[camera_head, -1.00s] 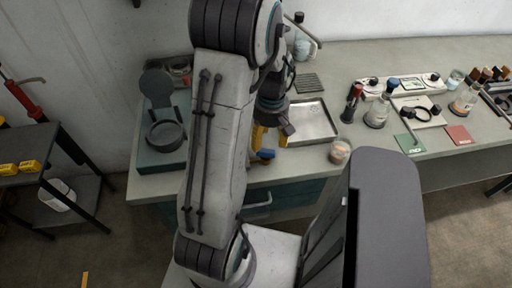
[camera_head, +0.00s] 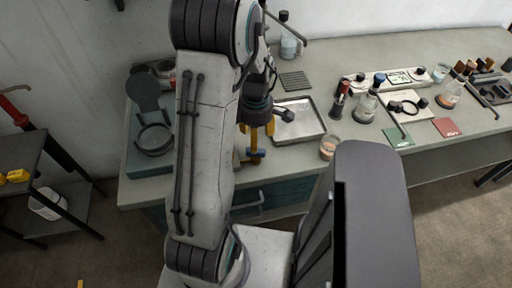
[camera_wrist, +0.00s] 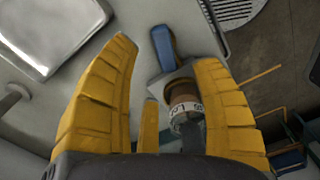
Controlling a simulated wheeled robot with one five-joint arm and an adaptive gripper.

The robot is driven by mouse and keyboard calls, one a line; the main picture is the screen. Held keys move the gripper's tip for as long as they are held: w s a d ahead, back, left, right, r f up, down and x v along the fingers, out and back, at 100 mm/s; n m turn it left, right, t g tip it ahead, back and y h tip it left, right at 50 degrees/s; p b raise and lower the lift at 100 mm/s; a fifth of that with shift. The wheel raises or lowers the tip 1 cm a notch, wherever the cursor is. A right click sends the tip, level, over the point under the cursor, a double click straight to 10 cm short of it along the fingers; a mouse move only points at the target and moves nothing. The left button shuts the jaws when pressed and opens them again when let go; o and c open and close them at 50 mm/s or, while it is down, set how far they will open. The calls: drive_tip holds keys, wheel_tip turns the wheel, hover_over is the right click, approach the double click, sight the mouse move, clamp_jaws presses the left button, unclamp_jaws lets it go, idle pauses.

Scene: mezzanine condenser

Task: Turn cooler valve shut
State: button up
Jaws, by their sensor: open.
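The cooler valve's blue lever handle (camera_wrist: 163,47) shows in the wrist view, joined to a grey block above a brown collar (camera_wrist: 184,90) with white marks. In the head view, the blue handle (camera_head: 255,154) sits at the bench's front edge. My gripper (camera_wrist: 165,52) has yellow fingers spread to either side of the valve, with the handle in the gap between them. I see no clear contact between fingers and valve. In the head view, my gripper (camera_head: 257,130) points down just above the handle. The lower part of the valve is hidden behind my gripper's palm.
A metal tray (camera_head: 322,133) lies right of my gripper, with a small jar (camera_head: 328,148) near it. A teal stand with a round ring (camera_head: 156,139) is on the left. Flasks, cards and tools fill the bench's right side. A black side table (camera_head: 30,150) stands far left.

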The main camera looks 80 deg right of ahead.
drive_tip(key=shift+f+p, duration=0.4)
drive_tip(key=shift+f, duration=2.75)
clamp_jaws()
